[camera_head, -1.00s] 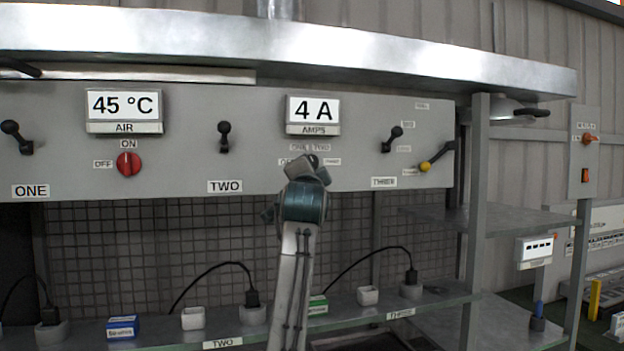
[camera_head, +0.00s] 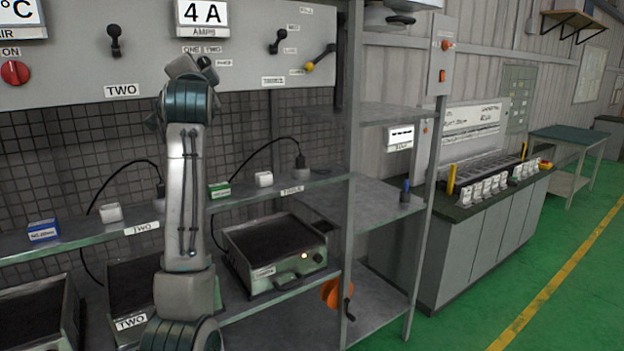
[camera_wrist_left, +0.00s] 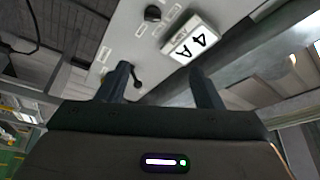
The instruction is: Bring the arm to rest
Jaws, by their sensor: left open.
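My left arm (camera_head: 185,190) rises in front of the panel in the head view, its wrist just under the "4 A" AMPS display (camera_head: 202,13). The fingers are hidden behind the wrist there. In the left wrist view my left gripper (camera_wrist_left: 161,86) is open, its two dark fingers apart. Beyond the fingers are the grey panel, the tilted "4 A" display (camera_wrist_left: 190,42) and a black lever (camera_wrist_left: 137,82) that appears between them near the left finger. I cannot tell whether it touches a finger. My right gripper is not in view.
The grey panel (camera_head: 150,60) carries black levers, a red knob (camera_head: 15,72) and a yellow-tipped lever (camera_head: 320,57). Below are a shelf (camera_head: 100,231) with small boxes and plugs, and heater trays (camera_head: 275,255). A counter (camera_head: 480,215) stands right; green floor (camera_head: 570,290) is open beyond.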

